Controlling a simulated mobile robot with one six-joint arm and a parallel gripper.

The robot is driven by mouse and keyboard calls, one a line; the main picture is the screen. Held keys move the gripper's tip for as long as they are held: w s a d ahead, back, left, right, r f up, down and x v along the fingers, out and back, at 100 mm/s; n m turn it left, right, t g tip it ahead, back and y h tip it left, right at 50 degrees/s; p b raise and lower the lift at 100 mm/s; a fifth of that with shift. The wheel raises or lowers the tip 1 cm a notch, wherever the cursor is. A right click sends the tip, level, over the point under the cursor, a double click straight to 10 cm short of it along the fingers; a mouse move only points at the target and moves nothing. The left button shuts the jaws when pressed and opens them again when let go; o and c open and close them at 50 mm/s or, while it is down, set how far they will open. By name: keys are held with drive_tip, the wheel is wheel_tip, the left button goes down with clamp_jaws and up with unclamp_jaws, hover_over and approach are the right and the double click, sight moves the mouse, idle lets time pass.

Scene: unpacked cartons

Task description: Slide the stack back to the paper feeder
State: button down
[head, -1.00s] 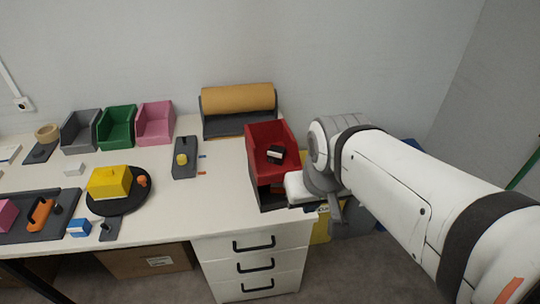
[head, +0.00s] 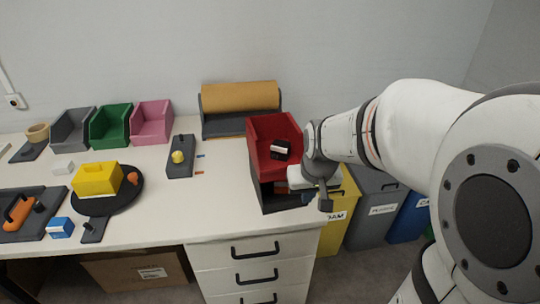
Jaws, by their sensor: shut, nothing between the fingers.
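The stack is a red open bin (head: 262,161) on top of a dark grey bin (head: 268,200), near the right end of the table. A small black and white block (head: 280,149) lies in the red bin. The paper feeder (head: 240,125), a brown roll on a dark grey holder, stands behind the stack and to its left, against the wall. My gripper (head: 300,180) is shut and empty, low at the front right of the stack, by the grey bin's open front. Its fingertips are hard to make out, and I cannot tell whether they touch the bin.
A dark plate with a yellow knob (head: 178,157) lies left of the stack. Grey, green and pink bins (head: 151,122) line the back left. Waste bins (head: 374,210) stand off the table's right end.

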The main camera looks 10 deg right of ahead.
drive_tip(key=x, duration=0.5)
drive_tip(key=w+b+x, duration=0.1)
drive_tip(key=x, duration=0.4)
drive_tip(key=b+x, duration=0.1)
drive_tip(key=x, duration=0.4)
drive_tip(key=shift+w+d+f, duration=0.2)
drive_tip(key=shift+w+d, duration=0.1)
drive_tip(key=shift+d, duration=0.05)
drive_tip(key=w, duration=0.2)
drive_tip(key=shift+w+r, duration=0.2)
drive_tip(key=shift+w, duration=0.65)
